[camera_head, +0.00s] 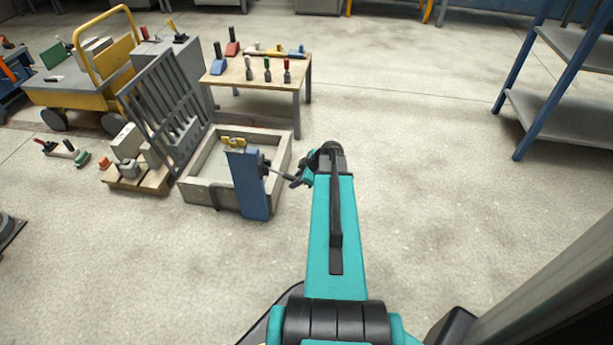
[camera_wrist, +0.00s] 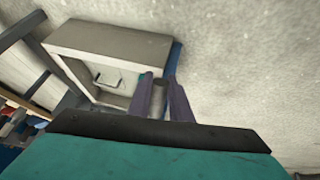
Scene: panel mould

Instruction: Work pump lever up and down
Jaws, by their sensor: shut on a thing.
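A blue pump post (camera_head: 248,184) with a yellow fitting (camera_head: 234,143) on top stands at the front right of a grey trough. Its thin dark pump lever (camera_head: 279,173) sticks out to the right from the upper part of the post. My gripper (camera_head: 297,180) is at the lever's outer end and shut on it. In the wrist view, the two fingers of my gripper (camera_wrist: 161,95) stand on either side of the grey lever end (camera_wrist: 158,86). A strip of the blue post (camera_wrist: 173,60) shows behind them; the rest is hidden.
The grey trough (camera_head: 197,194) sits behind the post, beside a leaning grey grate (camera_head: 165,105). A wooden table (camera_head: 262,81) with small tools and a yellow cart (camera_head: 70,95) stand farther back. A blue shelf (camera_head: 548,105) is at right. Floor right of my arm is clear.

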